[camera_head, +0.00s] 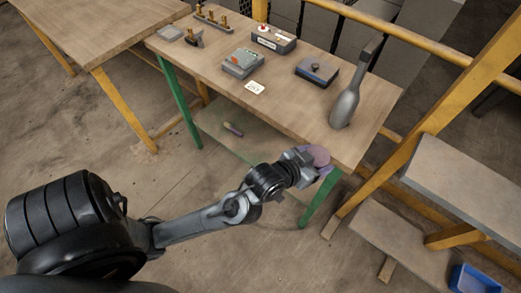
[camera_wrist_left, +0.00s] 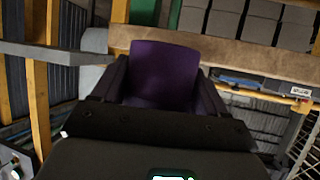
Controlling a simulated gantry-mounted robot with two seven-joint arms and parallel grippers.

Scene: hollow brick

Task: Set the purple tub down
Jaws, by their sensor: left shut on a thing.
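The purple tub (camera_head: 320,156) is at the front edge of the wooden workbench (camera_head: 215,62), near its front right corner. My left gripper (camera_head: 312,162) is shut on the tub. In the left wrist view, the dark purple tub (camera_wrist_left: 164,70) stands up between the two fingers (camera_wrist_left: 163,98). The gripper hides much of the tub in the head view. I cannot tell whether the tub touches the bench. My right gripper is not in view.
A tall grey object (camera_head: 345,106) stands on the bench's right part. Grey boxes (camera_head: 242,63) and a dark case (camera_head: 317,71) sit further left and back. The bench's front right is mostly bare. A yellow frame (camera_head: 440,115) and a blue bin (camera_head: 474,279) are at the right.

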